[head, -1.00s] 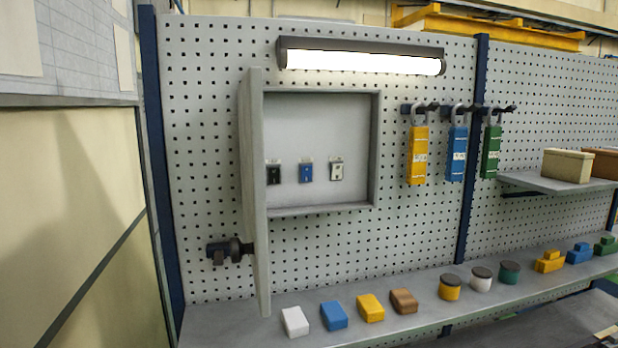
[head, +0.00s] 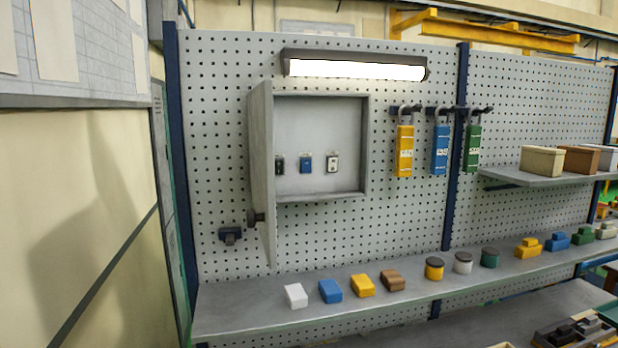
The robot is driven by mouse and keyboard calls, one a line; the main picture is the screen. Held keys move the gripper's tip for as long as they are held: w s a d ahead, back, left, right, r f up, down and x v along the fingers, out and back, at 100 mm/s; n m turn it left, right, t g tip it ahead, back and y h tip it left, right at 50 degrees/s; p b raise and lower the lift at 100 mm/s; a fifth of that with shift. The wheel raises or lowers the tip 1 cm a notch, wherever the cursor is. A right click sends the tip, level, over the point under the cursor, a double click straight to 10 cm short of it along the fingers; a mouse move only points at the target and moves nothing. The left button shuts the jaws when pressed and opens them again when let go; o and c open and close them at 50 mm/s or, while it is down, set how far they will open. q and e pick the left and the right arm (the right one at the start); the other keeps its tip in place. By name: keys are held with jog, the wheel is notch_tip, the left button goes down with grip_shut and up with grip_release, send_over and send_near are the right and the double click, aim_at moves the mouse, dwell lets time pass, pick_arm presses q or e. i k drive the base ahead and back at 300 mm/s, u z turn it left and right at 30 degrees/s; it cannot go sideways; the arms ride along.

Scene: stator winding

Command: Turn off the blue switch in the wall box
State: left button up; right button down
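The grey wall box (head: 367,150) hangs on the pegboard, its door (head: 260,170) swung open toward the left. Inside, on the back panel, are a black switch (head: 280,165), the blue switch (head: 305,164) and a white switch (head: 332,163) in a row. The blue switch is in the middle; its lever position is too small to tell. The door's edge partly covers the black switch. Neither of my grippers is in the head view.
Yellow, blue and green padlock-like tags (head: 441,150) hang right of the box. A shelf (head: 240,310) below carries several small blocks and round tins. A lamp (head: 355,68) is above the box. A cream wall stands at the left. The space before the box is clear.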

aim_at(306, 164)
jog(key=u, duration=0.85)
jog(key=i, duration=0.45)
jog(key=z, duration=0.35)
